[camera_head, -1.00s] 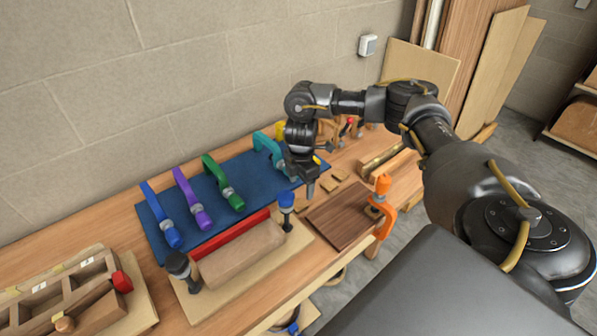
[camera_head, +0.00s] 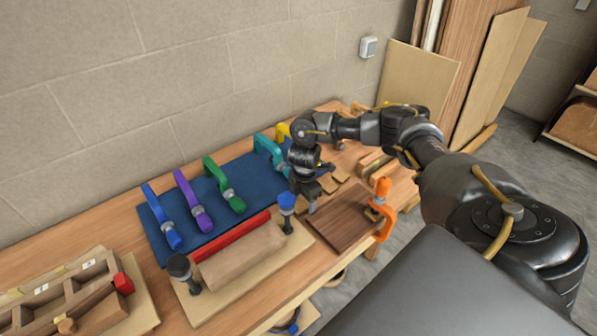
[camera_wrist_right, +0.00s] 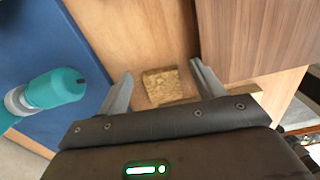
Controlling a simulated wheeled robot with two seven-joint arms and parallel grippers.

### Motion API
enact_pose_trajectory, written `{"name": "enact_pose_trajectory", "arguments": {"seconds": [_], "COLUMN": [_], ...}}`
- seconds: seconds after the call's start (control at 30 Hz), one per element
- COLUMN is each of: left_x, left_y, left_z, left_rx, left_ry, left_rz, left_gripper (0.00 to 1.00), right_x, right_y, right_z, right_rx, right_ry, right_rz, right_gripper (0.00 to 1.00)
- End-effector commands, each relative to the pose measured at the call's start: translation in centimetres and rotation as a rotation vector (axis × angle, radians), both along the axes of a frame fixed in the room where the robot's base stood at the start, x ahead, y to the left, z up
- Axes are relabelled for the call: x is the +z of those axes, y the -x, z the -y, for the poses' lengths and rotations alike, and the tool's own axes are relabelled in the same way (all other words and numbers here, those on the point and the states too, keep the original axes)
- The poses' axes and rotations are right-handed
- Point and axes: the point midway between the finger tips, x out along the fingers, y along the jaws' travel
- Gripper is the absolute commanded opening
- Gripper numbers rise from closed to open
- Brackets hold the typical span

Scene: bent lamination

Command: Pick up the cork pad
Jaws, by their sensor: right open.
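Small square tan cork pads (camera_head: 340,174) lie on the wooden bench just right of my right gripper (camera_head: 313,205) in the head view. In the right wrist view, one speckled cork pad (camera_wrist_right: 162,84) lies between the two spread fingers of my right gripper (camera_wrist_right: 162,70). The gripper is open with nothing held, and I cannot tell how far above the bench its tips are. The pad's near part is close to the gripper body, which hides some of the bench. My left gripper is out of view.
A dark walnut board (camera_head: 343,220) lies right of the gripper, with an orange clamp (camera_head: 383,209) at its edge. A blue mat (camera_head: 244,182) with several coloured clamps lies to the left. The teal clamp (camera_wrist_right: 58,88) is near the fingers. A wall stands behind.

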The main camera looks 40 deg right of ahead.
Motion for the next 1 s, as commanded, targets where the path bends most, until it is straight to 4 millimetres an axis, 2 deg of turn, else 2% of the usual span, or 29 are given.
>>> {"name": "enact_pose_trajectory", "arguments": {"seconds": [0.07, 0.4, 0.77, 0.87, 1.0], "left_x": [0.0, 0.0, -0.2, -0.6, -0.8], "left_y": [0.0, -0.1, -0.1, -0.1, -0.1], "left_z": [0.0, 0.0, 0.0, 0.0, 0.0], "left_rx": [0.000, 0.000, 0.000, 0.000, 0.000], "left_ry": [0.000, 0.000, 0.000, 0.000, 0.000], "left_rz": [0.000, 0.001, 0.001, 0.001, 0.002], "left_gripper": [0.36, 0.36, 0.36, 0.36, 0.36], "right_x": [0.0, 0.0, 0.5, 1.8, 4.8], "right_y": [0.0, 0.0, -0.1, -0.2, -0.2], "right_z": [0.0, 0.0, 0.0, -0.1, 0.0], "right_rx": [0.000, 0.000, 0.000, 0.002, 0.002], "right_ry": [0.000, 0.000, -0.001, -0.002, -0.001], "right_rz": [0.000, 0.000, 0.001, 0.004, 0.005], "right_gripper": [0.63, 0.20, 0.20, 0.20, 0.20]}}
